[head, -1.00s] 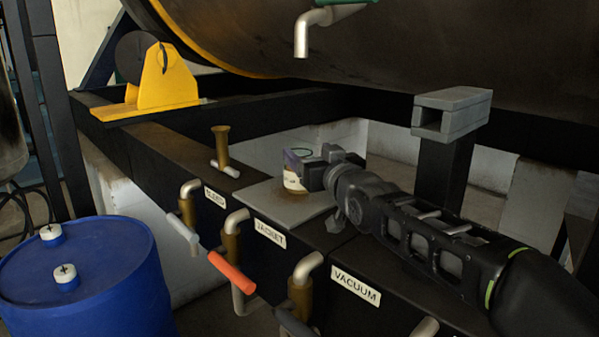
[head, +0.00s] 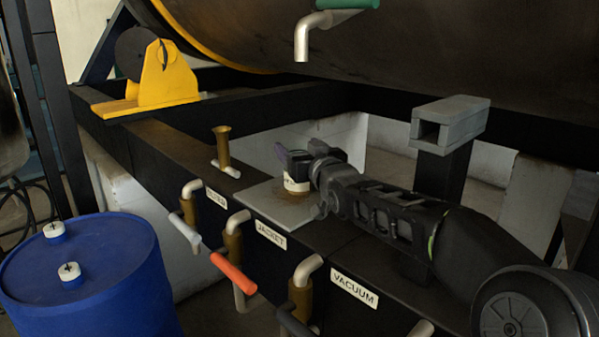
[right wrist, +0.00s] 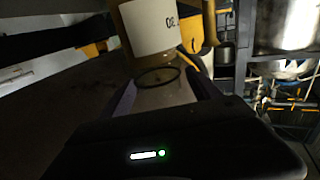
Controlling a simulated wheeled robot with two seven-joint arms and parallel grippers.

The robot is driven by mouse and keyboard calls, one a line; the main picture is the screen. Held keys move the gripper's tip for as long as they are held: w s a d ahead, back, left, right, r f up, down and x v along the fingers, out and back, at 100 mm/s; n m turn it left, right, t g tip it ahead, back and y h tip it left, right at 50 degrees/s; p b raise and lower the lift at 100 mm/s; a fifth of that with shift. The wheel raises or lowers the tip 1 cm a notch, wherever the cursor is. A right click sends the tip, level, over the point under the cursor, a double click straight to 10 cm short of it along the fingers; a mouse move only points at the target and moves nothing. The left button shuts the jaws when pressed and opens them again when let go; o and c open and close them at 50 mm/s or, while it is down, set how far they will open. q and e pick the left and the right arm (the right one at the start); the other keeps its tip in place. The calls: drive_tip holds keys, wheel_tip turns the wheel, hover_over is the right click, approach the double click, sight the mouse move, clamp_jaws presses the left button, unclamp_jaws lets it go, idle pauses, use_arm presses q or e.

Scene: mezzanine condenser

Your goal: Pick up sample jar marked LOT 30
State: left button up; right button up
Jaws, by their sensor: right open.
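A small jar with a white label and an amber-brown base (head: 296,187) stands on a grey plate (head: 262,205) on the dark beam. My right gripper (head: 293,160) is open at the jar and hides its upper part in the head view. In the right wrist view the jar (right wrist: 150,30) appears at the top, between or just beyond the tips of the open fingers (right wrist: 165,88). Only a fragment of the label's dark marking shows there, so I cannot read the lot number. I cannot tell whether either finger touches the jar. My left gripper is not in view.
A brass funnel-like fitting (head: 222,148) stands left of the plate. Valve handles, one orange (head: 233,272), stick out below near the JACKET label (head: 270,235). A grey hollow block (head: 450,122) stands right, behind my arm. A large dark vessel with a spout (head: 302,40) hangs above.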

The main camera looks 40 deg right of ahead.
drive_tip(key=shift+c, duration=0.3)
clamp_jaws()
idle(0.8)
